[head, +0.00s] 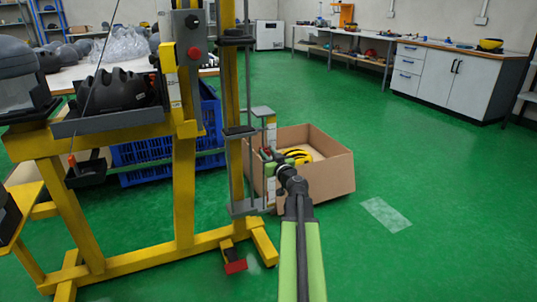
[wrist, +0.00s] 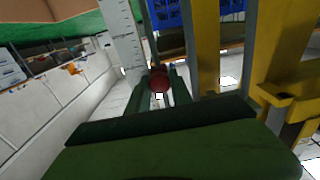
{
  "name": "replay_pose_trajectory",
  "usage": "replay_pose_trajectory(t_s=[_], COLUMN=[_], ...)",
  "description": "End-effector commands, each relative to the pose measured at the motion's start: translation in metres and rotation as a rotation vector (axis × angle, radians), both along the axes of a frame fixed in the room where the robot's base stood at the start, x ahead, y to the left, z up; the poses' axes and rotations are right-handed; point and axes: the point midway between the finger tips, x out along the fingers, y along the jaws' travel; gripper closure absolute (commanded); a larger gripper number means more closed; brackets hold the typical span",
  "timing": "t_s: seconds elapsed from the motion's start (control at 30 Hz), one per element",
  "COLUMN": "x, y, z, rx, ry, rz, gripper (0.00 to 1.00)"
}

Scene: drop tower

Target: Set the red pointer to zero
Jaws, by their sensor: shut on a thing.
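The red pointer's round knob (wrist: 159,82) shows in the wrist view between my two fingers. My gripper (wrist: 160,90) is shut on it. A white scale (wrist: 122,38) with fine marks stands just left of the knob, and its numbers are too small to read. In the head view my gripper (head: 270,156) reaches the slim grey upright beside the yellow drop tower (head: 228,90), at the white scale strip (head: 271,133). There the pointer is hidden by my gripper and arm, so I cannot tell which mark it stands at.
An open cardboard box (head: 325,182) with a yellow helmet (head: 298,157) stands right behind my gripper. A blue crate (head: 150,152) is behind the tower.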

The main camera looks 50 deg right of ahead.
Motion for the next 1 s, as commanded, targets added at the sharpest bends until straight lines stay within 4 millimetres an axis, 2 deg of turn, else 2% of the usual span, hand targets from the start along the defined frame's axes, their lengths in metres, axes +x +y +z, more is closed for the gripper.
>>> replay_pose_trajectory(t_s=[0.7, 0.77, 1.0], x=[-0.001, -0.001, -0.001], y=[-0.003, -0.003, -0.003], z=[0.001, 0.005, 0.04], rx=[0.0, 0.0, 0.0], ry=[0.0, 0.0, 0.0], rz=[-0.009, -0.009, -0.009], gripper=[1.0, 1.0, 1.0])
